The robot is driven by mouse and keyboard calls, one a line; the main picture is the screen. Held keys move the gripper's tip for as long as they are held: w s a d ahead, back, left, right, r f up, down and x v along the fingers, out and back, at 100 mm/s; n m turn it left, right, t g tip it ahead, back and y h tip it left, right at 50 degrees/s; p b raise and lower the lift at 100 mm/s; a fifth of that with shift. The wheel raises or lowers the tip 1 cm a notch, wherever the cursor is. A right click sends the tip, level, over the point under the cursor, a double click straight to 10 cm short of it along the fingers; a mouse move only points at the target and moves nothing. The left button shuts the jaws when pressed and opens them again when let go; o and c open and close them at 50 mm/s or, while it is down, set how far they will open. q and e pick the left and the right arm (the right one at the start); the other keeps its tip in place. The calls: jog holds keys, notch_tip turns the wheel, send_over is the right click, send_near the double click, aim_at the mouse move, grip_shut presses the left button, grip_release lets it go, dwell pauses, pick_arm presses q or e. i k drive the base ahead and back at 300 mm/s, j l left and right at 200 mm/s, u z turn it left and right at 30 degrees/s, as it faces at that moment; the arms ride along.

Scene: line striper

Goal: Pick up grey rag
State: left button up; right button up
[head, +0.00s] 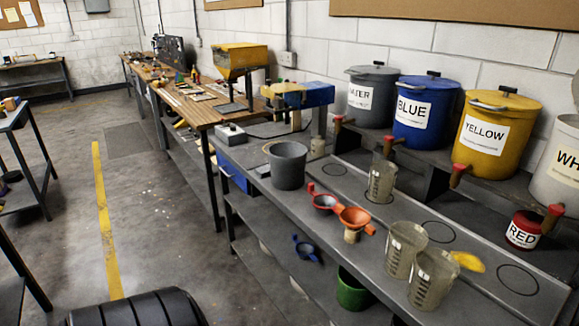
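I cannot make out a grey rag in the head view. Neither my left nor my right gripper is in view.
The grey metal bench (330,225) holds a grey bucket (288,166), funnels, clear measuring jugs (404,248) and a red can (523,231). Labelled paint drums (425,112) stand on a raised shelf behind. A wooden bench (200,108) runs further back. The floor (160,220) is open on the left.

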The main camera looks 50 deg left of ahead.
aim_at(263, 171)
jog(key=u, duration=1.85)
